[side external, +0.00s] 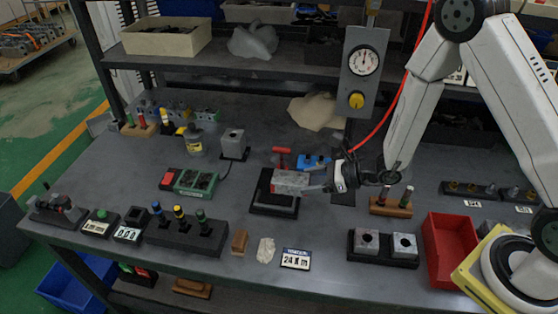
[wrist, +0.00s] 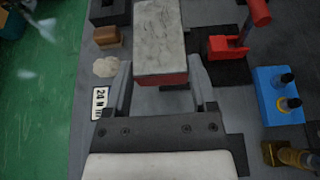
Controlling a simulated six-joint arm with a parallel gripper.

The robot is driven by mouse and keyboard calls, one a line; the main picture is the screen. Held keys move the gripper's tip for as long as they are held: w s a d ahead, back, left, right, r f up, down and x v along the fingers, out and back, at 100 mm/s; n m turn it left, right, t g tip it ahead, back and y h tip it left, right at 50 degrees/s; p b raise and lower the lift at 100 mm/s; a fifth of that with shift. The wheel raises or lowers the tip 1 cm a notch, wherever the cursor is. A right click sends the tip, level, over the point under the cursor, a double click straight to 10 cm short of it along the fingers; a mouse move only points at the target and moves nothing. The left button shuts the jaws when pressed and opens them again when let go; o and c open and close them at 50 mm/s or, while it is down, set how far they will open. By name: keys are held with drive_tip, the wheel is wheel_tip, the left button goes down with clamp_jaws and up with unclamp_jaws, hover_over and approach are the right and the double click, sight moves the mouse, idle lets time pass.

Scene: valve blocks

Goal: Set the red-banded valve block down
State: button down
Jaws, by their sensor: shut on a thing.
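The red-banded valve block (side external: 291,182) is a grey block with a red band, seen at the middle of the bench in the side view. My gripper (side external: 321,183) is shut on it from the right. In the wrist view the block (wrist: 159,38) shows its mottled grey top and a red strip on its near side, between the fingers of my gripper (wrist: 161,88). A black fixture (side external: 274,208) lies under the block in the side view. Whether the block touches the fixture cannot be told, as its underside is hidden.
A red-handled clamp (side external: 282,156) stands just behind the block, with a blue part (side external: 314,161) to its right. A tray (side external: 384,258) with two grey blocks and a red bin (side external: 450,250) are to the right. A number card (side external: 296,259) lies in front.

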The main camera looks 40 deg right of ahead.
hover_over(294, 201)
wheel_tip(294, 201, down, 5)
drive_tip(key=shift+s+f, duration=0.1)
drive_tip(key=shift+f, duration=0.1)
drive_tip(key=shift+w+f, duration=0.3)
drive_tip(key=shift+f, duration=1.55)
drive_tip(key=shift+f, duration=0.1)
unclamp_jaws()
drive_tip(key=shift+s, duration=0.1)
